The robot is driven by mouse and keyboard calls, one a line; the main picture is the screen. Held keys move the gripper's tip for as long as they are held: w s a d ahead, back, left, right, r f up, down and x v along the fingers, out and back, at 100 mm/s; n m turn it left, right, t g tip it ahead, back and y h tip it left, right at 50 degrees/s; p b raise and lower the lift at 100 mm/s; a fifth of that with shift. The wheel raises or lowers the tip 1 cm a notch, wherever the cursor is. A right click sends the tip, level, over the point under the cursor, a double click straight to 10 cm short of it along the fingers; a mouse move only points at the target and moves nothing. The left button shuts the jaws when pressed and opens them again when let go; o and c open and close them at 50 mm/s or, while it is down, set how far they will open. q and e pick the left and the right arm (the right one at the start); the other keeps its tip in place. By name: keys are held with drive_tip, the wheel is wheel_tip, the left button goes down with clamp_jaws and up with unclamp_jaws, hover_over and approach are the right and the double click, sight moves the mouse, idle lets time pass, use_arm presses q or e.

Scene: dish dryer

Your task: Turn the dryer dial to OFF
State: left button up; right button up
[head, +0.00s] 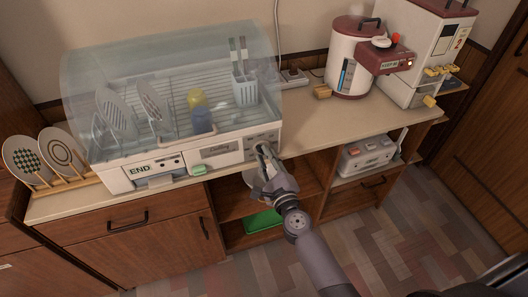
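The dish dryer (120,171) stands on the counter with its clear cover down over plates and cups. The dial is on the right end of its front panel (232,150), where my gripper hides most or all of it. My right gripper (263,153) is at that end of the panel, its fingertips pointing at the dial area and touching it or very close. I cannot tell whether the fingers are closed on the dial. The dial's setting cannot be read. My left gripper is not in view.
A plate rack (62,186) stands left of the dryer. A rice dispenser (424,50) and a red-and-white pot (349,62) stand at the back right.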

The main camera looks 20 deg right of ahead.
drive_tip(key=shift+w, duration=0.9)
clamp_jaws()
